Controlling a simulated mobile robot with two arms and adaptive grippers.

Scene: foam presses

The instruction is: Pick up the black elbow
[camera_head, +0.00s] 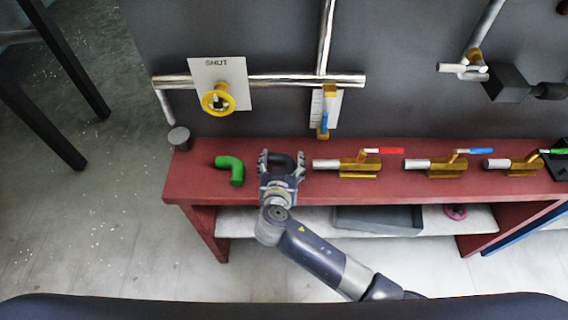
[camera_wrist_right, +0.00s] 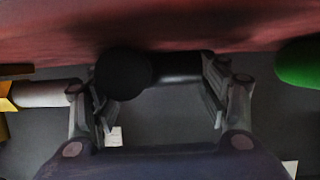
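The black elbow (camera_head: 282,161) lies on the red bench between the fingers of my right gripper (camera_head: 282,158). In the right wrist view the elbow (camera_wrist_right: 150,72) shows as a dark round end and a short tube between the two fingers of the gripper (camera_wrist_right: 160,95). The right finger is close to the tube's end. The left finger is near the round end, with a small gap or light contact that I cannot tell. The fingers are spread apart on both sides of the elbow. My left gripper is not in view.
A green elbow (camera_head: 231,170) lies to the left on the red bench (camera_head: 200,187). Brass valves (camera_head: 358,166) with coloured handles lie to the right. A dark grey cylinder (camera_head: 179,138) stands at the bench's left end. A grey tray (camera_head: 378,219) is on the shelf below.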

